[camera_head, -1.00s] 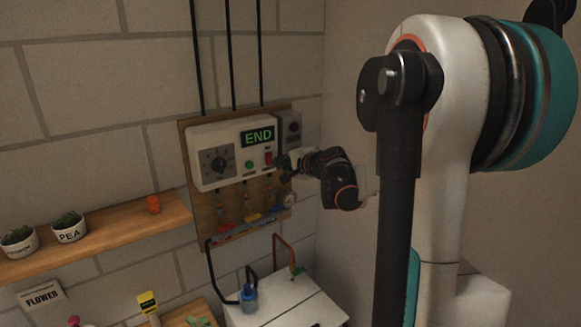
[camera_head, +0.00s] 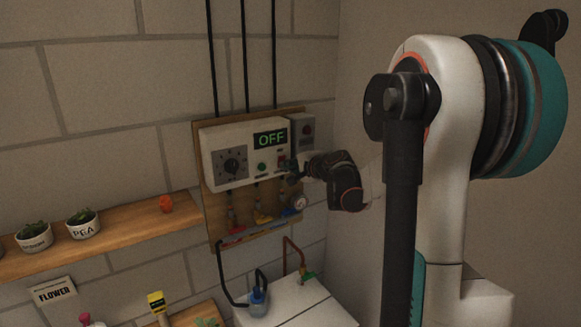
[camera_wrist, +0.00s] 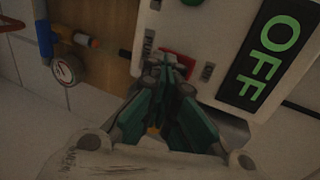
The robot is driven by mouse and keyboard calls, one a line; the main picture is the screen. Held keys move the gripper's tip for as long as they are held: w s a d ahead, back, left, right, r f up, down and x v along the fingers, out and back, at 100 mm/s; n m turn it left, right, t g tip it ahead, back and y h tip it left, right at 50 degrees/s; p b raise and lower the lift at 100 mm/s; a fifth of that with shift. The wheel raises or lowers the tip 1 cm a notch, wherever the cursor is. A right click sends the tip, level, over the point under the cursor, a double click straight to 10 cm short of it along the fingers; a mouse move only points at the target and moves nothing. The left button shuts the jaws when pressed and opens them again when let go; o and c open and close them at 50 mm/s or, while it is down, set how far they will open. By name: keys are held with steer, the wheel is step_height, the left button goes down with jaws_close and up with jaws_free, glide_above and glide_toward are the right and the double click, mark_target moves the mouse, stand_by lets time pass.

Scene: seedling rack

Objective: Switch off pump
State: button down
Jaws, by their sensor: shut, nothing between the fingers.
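The white pump control box (camera_head: 218,172) hangs on a wooden board on the wall. Its display (camera_head: 270,138) reads OFF in green; the same display (camera_wrist: 264,58) shows turned sideways in the wrist view. Below the display are a green button (camera_head: 262,167) and a red switch, which shows in the wrist view (camera_wrist: 180,62). My gripper (camera_wrist: 170,62) is shut and empty, its fingertips at the red switch and partly covering it. I cannot tell whether they touch it. In the head view my gripper (camera_head: 292,177) is at the box's lower right.
A grey box (camera_head: 303,129) with a red button is beside the display. Valves and a round gauge (camera_head: 299,203) sit below. A wooden shelf (camera_head: 130,226) with potted seedlings is left. A white cabinet (camera_head: 300,304) stands beneath.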

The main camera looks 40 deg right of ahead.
steer(key=shift+r, duration=0.1)
steer(key=shift+r+p, duration=0.5)
steer(key=shift+r, duration=0.2)
